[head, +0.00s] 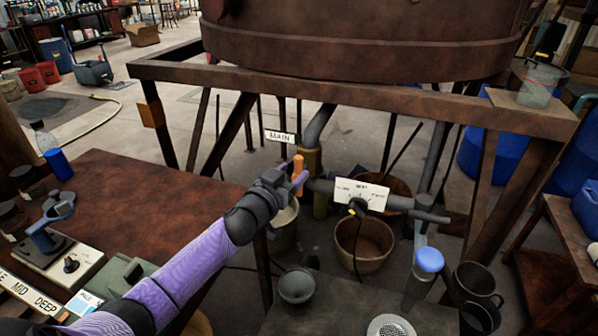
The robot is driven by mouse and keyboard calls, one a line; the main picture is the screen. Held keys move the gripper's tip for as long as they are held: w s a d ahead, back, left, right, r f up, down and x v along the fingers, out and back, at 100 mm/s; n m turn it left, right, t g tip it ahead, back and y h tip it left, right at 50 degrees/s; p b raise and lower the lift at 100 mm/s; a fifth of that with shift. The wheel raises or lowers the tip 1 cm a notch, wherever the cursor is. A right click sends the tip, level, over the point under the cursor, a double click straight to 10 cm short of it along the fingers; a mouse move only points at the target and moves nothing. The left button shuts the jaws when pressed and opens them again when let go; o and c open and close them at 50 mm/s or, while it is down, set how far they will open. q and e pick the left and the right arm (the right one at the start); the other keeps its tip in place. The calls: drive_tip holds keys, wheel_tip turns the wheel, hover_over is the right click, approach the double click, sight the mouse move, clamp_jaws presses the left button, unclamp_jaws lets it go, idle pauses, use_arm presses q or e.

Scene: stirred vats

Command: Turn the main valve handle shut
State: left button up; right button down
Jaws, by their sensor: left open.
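The main valve handle (298,169) is a short orange bar standing roughly upright beside the brass-coloured pipe section (314,168) under the big rusty vat. A white label reading MAIN (280,137) hangs just above it. My left gripper (293,182) is open, at the end of the purple-sleeved arm, with its fingers at the lower part of the orange handle. The fingers overlap the handle in this view, so I cannot tell whether they touch it. The gripper hides part of the valve body. My right gripper is not in view.
A rusty frame holds the vat (365,45) above. Below are a brown bucket (364,243) and a dark bowl (296,286). A rust-brown table (150,195) lies left.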

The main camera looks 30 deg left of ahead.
sight(296, 170)
use_arm(q)
drive_tip(key=shift+w+b, duration=0.3)
drive_tip(key=shift+w, duration=1.35)
clamp_jaws()
